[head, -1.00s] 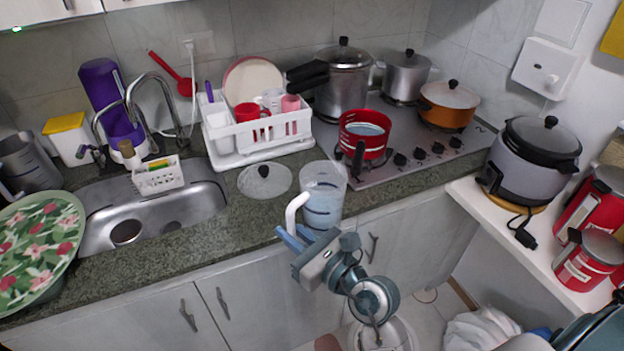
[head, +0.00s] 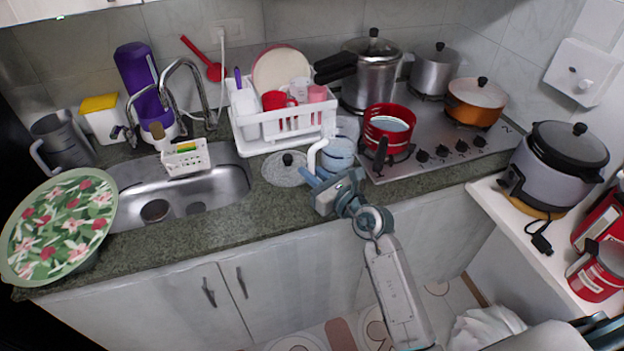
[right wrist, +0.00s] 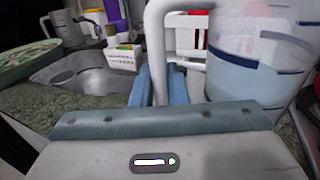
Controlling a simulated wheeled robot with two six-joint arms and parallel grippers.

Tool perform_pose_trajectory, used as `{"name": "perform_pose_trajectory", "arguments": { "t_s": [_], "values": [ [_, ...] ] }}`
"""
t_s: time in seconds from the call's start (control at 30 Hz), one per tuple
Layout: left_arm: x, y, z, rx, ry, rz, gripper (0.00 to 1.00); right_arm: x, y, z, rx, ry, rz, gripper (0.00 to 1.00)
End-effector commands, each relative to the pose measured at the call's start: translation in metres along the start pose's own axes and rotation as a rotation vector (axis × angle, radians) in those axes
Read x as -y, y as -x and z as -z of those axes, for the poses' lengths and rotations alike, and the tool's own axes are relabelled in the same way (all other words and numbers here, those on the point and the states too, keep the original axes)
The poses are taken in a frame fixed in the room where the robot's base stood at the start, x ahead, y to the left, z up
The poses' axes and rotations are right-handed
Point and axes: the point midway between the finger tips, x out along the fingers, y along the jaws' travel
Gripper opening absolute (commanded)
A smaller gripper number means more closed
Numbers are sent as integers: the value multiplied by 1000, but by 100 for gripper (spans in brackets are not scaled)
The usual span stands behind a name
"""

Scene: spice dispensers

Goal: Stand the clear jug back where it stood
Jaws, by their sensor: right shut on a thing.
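The clear jug (head: 338,152) has blue bands and a white handle (head: 311,157). My right gripper (head: 318,180) is shut on the jug's handle; in the right wrist view the blue fingers (right wrist: 161,88) close around the handle's lower part, with the jug body (right wrist: 255,50) to the right. I cannot tell whether the jug's base touches the counter. My left gripper is not in view.
The red pot (head: 388,128) on the stove (head: 440,150) is close to the jug's right. A glass lid (head: 284,170) lies just left of it. The white dish rack (head: 262,135) stands behind. The sink (head: 220,187) is further left.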

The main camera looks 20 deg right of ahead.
Motion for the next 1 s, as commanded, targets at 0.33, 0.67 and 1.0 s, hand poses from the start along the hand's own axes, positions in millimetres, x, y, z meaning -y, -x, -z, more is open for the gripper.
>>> {"name": "perform_pose_trajectory", "arguments": {
  "t_s": [0.33,0.67,1.0],
  "values": [
    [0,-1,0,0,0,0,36,4,-5,30,2,0,0,0],
    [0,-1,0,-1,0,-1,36,4,-5,34,4,1,1,0],
    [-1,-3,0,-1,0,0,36,4,-4,38,1,0,0,35]
  ]
}}
